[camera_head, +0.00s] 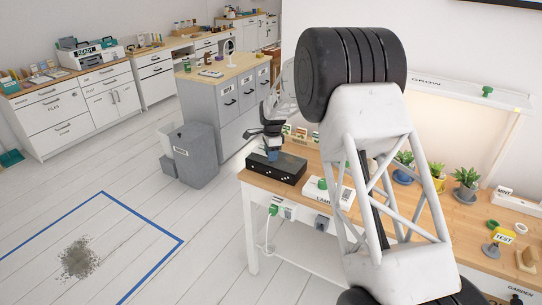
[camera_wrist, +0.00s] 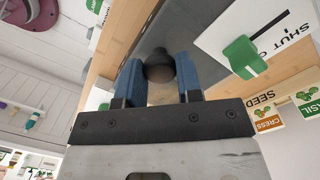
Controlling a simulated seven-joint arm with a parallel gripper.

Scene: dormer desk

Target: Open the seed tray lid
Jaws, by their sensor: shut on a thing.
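The dark box-like seed tray (camera_head: 275,172) sits at the left end of the wooden desk in the head view. My gripper (camera_head: 271,153) is at its top, at the end of the arm. In the wrist view, my gripper's two blue fingers (camera_wrist: 160,77) are closed on a round dark knob (camera_wrist: 158,65), one finger on each side. A grey lid surface (camera_wrist: 178,32) shows just beyond the knob. The lid's edges are mostly hidden, so its opening angle cannot be told.
A white panel with a green lever (camera_wrist: 243,57) is close beside the gripper. Seed packets (camera_wrist: 268,125) stand nearby. Potted plants (camera_head: 467,180) stand further right on the desk. A grey bin (camera_head: 195,153) is on the floor left of the desk.

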